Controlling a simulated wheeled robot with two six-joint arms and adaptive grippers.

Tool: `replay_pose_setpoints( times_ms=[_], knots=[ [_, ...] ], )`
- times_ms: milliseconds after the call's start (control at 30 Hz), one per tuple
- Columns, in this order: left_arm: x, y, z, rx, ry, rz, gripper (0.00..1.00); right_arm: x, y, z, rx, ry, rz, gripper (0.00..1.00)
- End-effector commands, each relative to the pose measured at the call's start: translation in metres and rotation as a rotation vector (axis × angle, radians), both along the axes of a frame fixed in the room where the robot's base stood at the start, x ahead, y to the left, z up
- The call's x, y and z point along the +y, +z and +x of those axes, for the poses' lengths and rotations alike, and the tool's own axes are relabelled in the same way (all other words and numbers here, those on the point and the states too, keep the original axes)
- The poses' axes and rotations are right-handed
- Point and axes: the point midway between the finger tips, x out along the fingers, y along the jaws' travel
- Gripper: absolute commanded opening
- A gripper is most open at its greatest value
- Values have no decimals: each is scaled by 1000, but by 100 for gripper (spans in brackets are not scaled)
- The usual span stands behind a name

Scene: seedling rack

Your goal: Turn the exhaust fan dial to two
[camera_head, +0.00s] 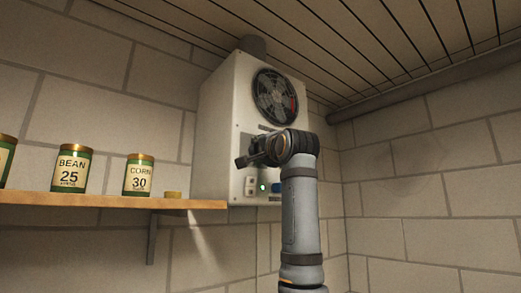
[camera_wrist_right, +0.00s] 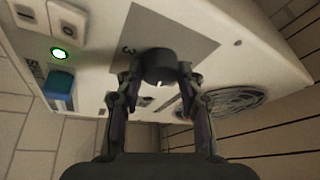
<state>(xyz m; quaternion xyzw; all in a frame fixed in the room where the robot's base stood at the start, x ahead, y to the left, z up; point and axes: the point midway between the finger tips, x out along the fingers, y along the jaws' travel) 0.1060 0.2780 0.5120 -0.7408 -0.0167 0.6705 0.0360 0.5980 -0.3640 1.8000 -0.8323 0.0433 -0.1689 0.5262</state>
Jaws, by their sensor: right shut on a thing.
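The exhaust fan unit (camera_head: 218,125) is a white box high on the wall, with a round fan grille (camera_head: 276,97) on its front. My right gripper (camera_head: 251,157) is at the front panel below the grille, and it hides the dial in the head view. In the right wrist view, the black dial (camera_wrist_right: 160,66) sits between the two fingers of my right gripper (camera_wrist_right: 158,78), which is shut on it. A short white mark shows at the dial's lower edge there. A "3" is readable on the grey plate (camera_wrist_right: 185,30); other numbers are hidden. My left gripper is not in view.
A green lamp (camera_wrist_right: 61,54) glows on the panel beside a blue part (camera_wrist_right: 59,84) and white switches (camera_wrist_right: 67,20). The slatted ceiling is close above.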

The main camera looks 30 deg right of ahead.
Motion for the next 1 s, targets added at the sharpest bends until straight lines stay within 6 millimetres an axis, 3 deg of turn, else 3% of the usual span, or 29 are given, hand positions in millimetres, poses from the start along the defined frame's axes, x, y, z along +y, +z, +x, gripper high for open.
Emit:
replay_pose_setpoints(
  times_ms=[600, 1000],
  knots=[
    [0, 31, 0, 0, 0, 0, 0, 2, 6, 1, 47, 1, 562, 6],
    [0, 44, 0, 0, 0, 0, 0, 2, 5, 1, 64, 0, 779, 6]
  ],
)
